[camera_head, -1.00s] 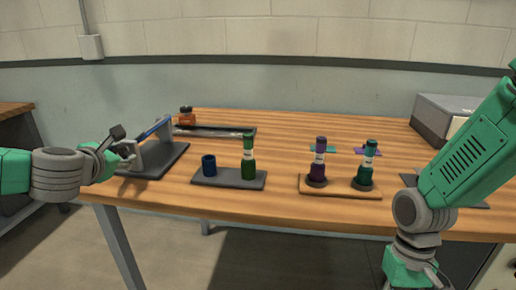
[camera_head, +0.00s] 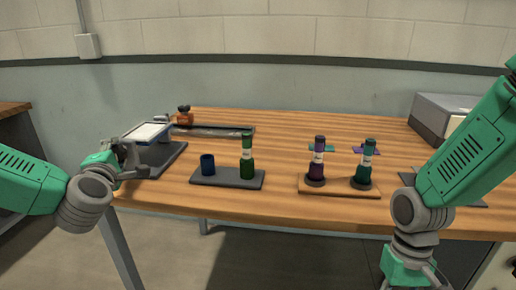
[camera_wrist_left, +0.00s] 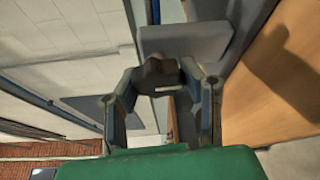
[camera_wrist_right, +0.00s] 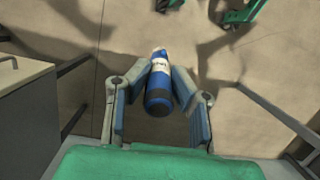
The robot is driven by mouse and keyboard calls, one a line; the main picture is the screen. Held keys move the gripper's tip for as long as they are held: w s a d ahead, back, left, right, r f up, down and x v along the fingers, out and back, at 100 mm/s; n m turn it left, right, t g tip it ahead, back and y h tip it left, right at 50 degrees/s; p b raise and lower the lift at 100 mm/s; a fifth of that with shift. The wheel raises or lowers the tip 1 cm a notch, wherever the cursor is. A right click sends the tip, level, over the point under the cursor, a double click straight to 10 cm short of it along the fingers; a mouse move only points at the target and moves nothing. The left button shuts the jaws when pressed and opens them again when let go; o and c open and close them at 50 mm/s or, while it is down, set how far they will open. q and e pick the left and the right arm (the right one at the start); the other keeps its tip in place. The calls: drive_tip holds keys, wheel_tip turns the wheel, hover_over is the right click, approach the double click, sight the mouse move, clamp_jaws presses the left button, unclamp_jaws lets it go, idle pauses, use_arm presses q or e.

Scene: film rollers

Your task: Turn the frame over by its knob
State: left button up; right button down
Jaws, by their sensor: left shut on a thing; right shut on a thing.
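The frame (camera_head: 148,133) is a white panel with a blue edge, held in a grey stand (camera_head: 166,158) at the left of the table. Its pale face now shows, tilted. My left gripper (camera_head: 132,158) is at its near side, shut on the dark knob (camera_wrist_left: 160,73), which shows between the fingers in the left wrist view. In the head view the gripper hides the knob. My right gripper (camera_wrist_right: 160,80) is shut on a blue roller (camera_wrist_right: 158,92) with a white label, held above the floor. In the head view its fingers are mostly cut off at the bottom edge.
A dark holder (camera_head: 228,180) carries a blue cup (camera_head: 208,164) and a green roller (camera_head: 247,155). A wooden holder (camera_head: 340,189) carries a purple (camera_head: 318,162) and a teal roller (camera_head: 364,165). A dark tray (camera_head: 215,131) and orange-brown jar (camera_head: 184,115) stand behind. A grey box (camera_head: 440,117) is at right.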

use_arm(q)
drive_tip(key=shift+s+d+f+m, duration=0.1)
drive_tip(key=shift+d+f+m, duration=0.1)
drive_tip(key=shift+m, duration=0.6)
use_arm(e)
drive_tip(key=shift+f, duration=0.1)
use_arm(q)
drive_tip(key=shift+f+t, duration=0.15)
drive_tip(key=shift+t, duration=0.15)
drive_tip(key=o, duration=1.2)
drive_tip(key=shift+d, duration=0.1)
use_arm(e)
drive_tip(key=shift+d, duration=0.1)
use_arm(q)
drive_tip(key=shift+r, duration=0.2)
use_arm(e)
drive_tip(key=shift+d, duration=0.1)
use_arm(q)
drive_tip(key=shift+s+d, duration=0.1)
drive_tip(key=shift+s, duration=0.4)
drive_tip(key=v, duration=1.1)
drive_tip(key=shift+d, duration=0.15)
drive_tip(key=shift+w+f, duration=0.1)
